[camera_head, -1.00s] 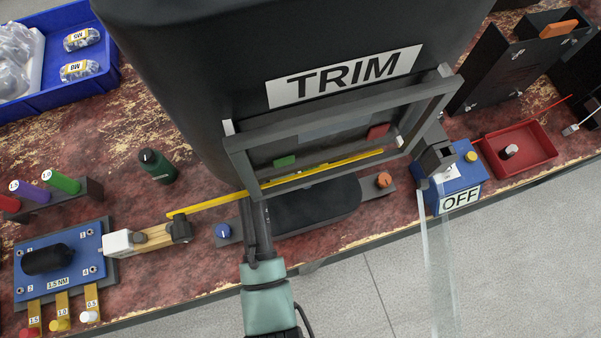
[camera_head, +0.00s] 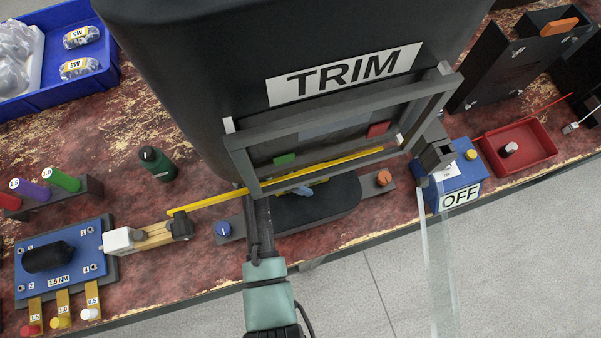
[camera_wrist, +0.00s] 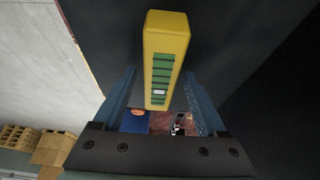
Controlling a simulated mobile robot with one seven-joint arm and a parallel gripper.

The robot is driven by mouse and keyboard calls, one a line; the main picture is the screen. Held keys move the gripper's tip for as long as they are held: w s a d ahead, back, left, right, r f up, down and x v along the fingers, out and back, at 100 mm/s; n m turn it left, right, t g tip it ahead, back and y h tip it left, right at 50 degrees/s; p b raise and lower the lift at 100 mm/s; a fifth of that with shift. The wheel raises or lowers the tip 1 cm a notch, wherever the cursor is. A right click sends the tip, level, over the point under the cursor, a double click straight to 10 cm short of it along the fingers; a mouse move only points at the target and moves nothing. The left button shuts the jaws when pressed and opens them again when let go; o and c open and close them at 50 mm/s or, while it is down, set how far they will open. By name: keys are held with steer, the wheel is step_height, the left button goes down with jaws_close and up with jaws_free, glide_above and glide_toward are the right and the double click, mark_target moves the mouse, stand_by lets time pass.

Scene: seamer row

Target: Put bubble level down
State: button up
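The bubble level is a yellow block with a green striped face (camera_wrist: 166,62). In the wrist view it lies lengthwise between the two blue fingers of my gripper (camera_wrist: 160,88). The fingers stand apart, with a clear gap on the level's left side and a narrow one on its right. My gripper is open. A dark surface lies behind the level; whether the level rests on it I cannot tell. In the head view a blue finger (camera_head: 303,190) shows below the grey frame, over the black pad, and the frame and arm hide most of the gripper.
The grey frame (camera_head: 240,158) under the TRIM sign (camera_head: 345,76) stands close over my gripper. A long yellow bar (camera_head: 215,202) crosses in front. The black pad (camera_head: 335,205) has a blue knob (camera_head: 223,229) and an orange knob (camera_head: 384,178) beside it. A blue OFF box (camera_head: 455,185) stands right.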

stand_by(0.3)
steer(key=v, duration=0.5)
steer(key=shift+a+r, duration=0.25)
steer(key=shift+a, duration=0.05)
steer(key=s+a+b, duration=0.1)
steer(key=a, duration=0.2)
steer(key=s+a+b, duration=0.1)
steer(key=a, duration=0.2)
steer(key=s+a, duration=0.1)
steer(key=a, duration=0.3)
steer(key=shift+s+f+b, duration=0.15)
steer(key=shift+b, duration=0.25)
steer(key=shift+s+a, duration=0.2)
steer(key=shift+a, duration=0.25)
